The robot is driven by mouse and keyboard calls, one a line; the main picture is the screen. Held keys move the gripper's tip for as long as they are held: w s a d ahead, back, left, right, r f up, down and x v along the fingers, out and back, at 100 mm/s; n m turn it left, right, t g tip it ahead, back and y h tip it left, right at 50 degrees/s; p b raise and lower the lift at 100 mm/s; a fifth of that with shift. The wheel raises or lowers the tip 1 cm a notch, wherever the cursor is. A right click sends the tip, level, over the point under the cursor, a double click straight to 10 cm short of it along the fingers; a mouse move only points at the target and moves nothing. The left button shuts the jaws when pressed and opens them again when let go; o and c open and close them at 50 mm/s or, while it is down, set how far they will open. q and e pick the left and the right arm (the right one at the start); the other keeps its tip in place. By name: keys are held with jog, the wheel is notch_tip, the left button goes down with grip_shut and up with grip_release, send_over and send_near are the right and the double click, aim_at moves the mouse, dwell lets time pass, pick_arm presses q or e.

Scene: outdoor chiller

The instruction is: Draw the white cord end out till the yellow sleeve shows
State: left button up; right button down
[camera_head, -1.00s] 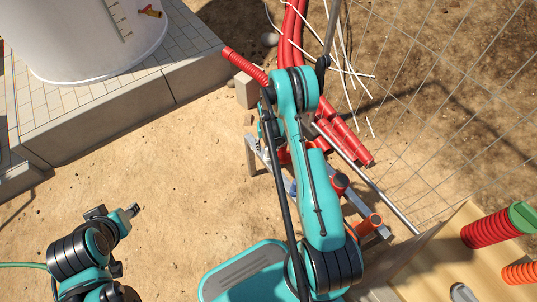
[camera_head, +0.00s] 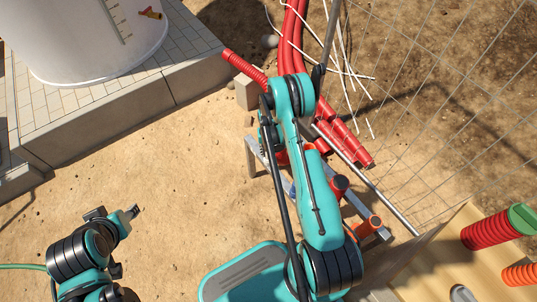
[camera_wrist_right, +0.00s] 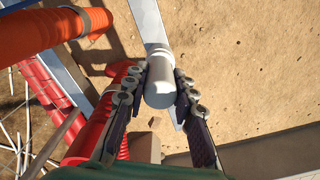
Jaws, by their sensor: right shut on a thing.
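In the head view, my right arm hides the right gripper and the cord end. My left gripper (camera_head: 132,212) is at the lower left, away from the pipes and over bare ground. Its jaw opening is too small to tell.
Red pipes (camera_head: 344,142) and a grey metal frame (camera_head: 251,156) lie around my right arm. An orange-red pipe (camera_wrist_right: 48,32) is close in the right wrist view. Loose white cords (camera_head: 348,72) and wire fencing are at the right. The sandy ground at left is clear.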

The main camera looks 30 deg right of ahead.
jog(key=shift+r, duration=0.6)
jog(key=shift+r, duration=0.15)
jog(key=shift+r+p, duration=1.4)
jog(key=shift+r, duration=1.1)
jog(key=c, duration=2)
grip_release()
grip_shut()
